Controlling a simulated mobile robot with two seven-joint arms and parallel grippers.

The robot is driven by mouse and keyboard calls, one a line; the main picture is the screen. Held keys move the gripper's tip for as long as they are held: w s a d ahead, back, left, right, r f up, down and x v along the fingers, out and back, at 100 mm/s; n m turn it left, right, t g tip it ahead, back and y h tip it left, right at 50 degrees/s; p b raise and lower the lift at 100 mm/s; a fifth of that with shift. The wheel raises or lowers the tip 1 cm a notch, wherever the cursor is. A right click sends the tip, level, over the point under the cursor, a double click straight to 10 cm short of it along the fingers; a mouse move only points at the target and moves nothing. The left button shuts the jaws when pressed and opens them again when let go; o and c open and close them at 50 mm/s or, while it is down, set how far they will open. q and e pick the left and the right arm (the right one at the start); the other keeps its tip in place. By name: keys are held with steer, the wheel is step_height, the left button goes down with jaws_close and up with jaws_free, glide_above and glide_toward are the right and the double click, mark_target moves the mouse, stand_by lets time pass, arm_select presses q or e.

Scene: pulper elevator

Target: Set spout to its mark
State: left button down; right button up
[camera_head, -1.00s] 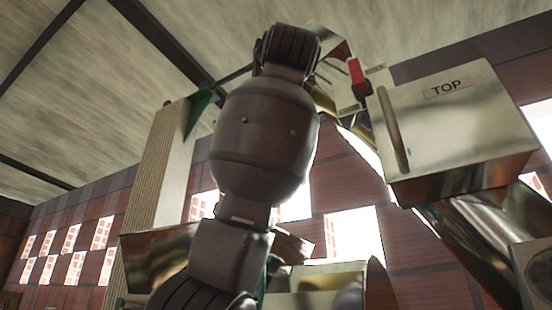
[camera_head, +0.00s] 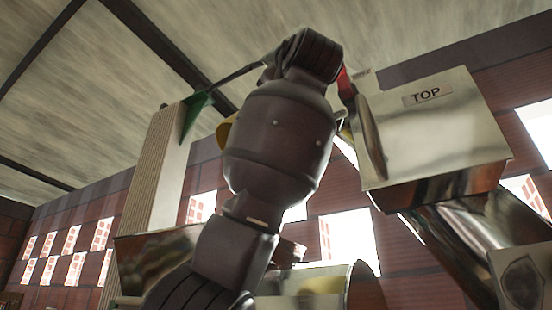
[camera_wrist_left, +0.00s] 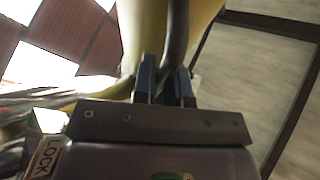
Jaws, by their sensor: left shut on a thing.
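The spout seems to be the pale yellow curved piece in the left wrist view (camera_wrist_left: 142,30). In the head view only a bit of yellow (camera_head: 226,130) shows at the left of my left arm, which hides the rest. My left gripper (camera_wrist_left: 166,82) is shut on a dark bar (camera_wrist_left: 175,35), seemingly the spout's handle, in front of the yellow surface. In the head view the gripper is hidden behind my arm. I cannot make out a mark for the spout. My right gripper is not in view.
A metal box labelled TOP (camera_head: 455,130) with an upright handle (camera_head: 372,140) stands right of my arm, beside a red lever (camera_head: 345,84). A ribbed beige column (camera_head: 150,200) with a green piece (camera_head: 196,115) stands left. A LOCK label (camera_wrist_left: 45,156) shows in the left wrist view.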

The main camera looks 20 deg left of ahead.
arm_select(q)
steer(key=shift+r, duration=0.1)
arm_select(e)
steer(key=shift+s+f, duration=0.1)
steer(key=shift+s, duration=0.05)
arm_select(q)
steer(key=c, duration=1.2)
jaws_free()
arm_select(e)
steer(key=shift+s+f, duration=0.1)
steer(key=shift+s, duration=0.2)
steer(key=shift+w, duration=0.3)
